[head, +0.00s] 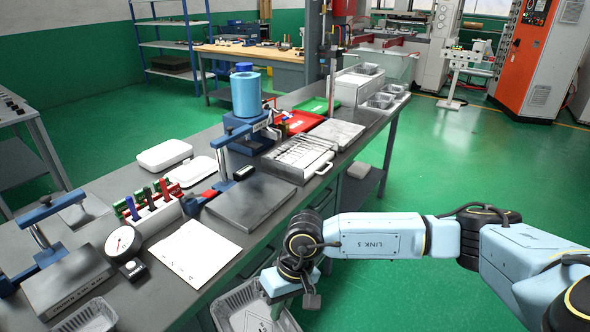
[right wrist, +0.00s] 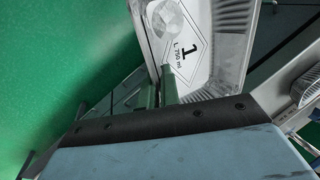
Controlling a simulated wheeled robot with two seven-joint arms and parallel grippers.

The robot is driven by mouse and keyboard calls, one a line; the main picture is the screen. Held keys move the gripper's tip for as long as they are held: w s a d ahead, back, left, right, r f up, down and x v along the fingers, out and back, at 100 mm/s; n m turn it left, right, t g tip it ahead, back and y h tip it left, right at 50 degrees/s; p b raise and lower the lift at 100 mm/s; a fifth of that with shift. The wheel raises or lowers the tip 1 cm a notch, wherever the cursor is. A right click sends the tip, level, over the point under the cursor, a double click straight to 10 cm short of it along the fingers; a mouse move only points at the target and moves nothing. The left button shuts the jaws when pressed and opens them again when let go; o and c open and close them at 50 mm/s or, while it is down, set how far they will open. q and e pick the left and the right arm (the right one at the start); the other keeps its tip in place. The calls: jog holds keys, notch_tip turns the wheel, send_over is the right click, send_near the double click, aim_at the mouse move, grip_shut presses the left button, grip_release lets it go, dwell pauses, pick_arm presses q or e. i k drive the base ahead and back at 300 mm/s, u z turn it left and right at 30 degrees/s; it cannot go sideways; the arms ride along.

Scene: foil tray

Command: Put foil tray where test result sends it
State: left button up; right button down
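A silvery foil tray (head: 240,311) with ribbed walls is at the bottom of the head view, in front of the bench edge. In the right wrist view the foil tray (right wrist: 226,60) shows a white floor with a diamond mark, a "1" and "750 ml". My right gripper (head: 278,293) is at the tray's edge, its green fingers (right wrist: 162,90) close together with the tray wall running in between them. It appears shut on that wall, though the grip is partly hidden. My left gripper is not in view.
Another foil tray (head: 90,318) is at the bench's front left. A dial gauge (head: 123,243), white sheet (head: 194,252), grey plate (head: 250,200), red tray (head: 300,121) and green tray (head: 318,105) are on the bench. More foil trays (head: 380,100) stand at the far end. Floor at right is open.

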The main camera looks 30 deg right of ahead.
aim_at(296, 124)
jog(key=z, duration=2.65)
jog(key=i, duration=3.35)
jog(key=u, duration=2.45)
